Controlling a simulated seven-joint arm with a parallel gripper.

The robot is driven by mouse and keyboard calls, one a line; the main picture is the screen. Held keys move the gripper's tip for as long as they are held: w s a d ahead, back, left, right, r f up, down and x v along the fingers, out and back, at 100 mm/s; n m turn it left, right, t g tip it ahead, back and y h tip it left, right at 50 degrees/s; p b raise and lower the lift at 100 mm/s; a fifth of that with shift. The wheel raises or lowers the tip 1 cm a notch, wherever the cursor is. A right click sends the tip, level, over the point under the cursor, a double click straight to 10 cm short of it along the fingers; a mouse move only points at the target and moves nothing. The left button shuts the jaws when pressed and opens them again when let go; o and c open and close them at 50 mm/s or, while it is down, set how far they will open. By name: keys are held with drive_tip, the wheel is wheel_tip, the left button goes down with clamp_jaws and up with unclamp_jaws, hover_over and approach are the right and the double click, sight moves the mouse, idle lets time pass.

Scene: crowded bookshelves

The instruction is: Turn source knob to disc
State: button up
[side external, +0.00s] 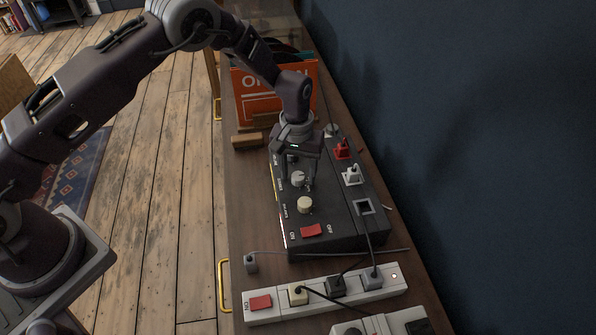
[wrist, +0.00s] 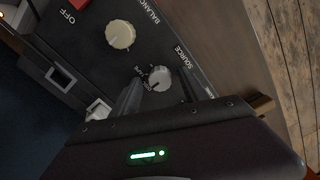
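The source knob (wrist: 161,78) is a round grey knob beside the printed word SOURCE on a black control box (side external: 342,220). It also shows in the side view (side external: 298,179). My gripper (side external: 297,174) points down over the box, right at this knob. Its fingers look apart in the side view, one on each side of the knob. I cannot tell whether they touch it.
A cream balance knob (side external: 305,205) and a red switch (side external: 311,231) are on the same box. Red (side external: 342,149) and white (side external: 352,175) plugs stand along its right side. A white power strip (side external: 325,292) lies in front. An orange record sleeve (side external: 248,92) stands behind.

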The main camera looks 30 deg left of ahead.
sight(298, 176)
wheel_tip(298, 176, up, 7)
drive_tip(key=shift+r, duration=0.1)
idle(0.4)
drive_tip(key=s+a+r+t, duration=0.1)
drive_tip(key=s+a+r, duration=0.15)
drive_tip(key=r, duration=0.45)
drive_tip(key=s+a+r+m+t+h, duration=0.1)
drive_tip(key=s+r, duration=0.3)
drive_tip(key=r, duration=0.4)
drive_tip(key=s+a+r+t, duration=0.1)
drive_tip(key=s+a+r, duration=0.1)
drive_tip(key=s+r, duration=0.35)
drive_tip(key=s+a+r+m+t, duration=0.1)
drive_tip(key=s+a+r, duration=0.1)
drive_tip(key=s, duration=0.8)
drive_tip(key=s+a+r+m+t+y, duration=0.1)
drive_tip(key=s+a+r, duration=0.1)
drive_tip(key=s, duration=0.8)
drive_tip(key=shift+s+a+r+m+t, duration=0.15)
drive_tip(key=shift+a+r+m+t, duration=0.2)
drive_tip(key=shift+r, duration=0.35)
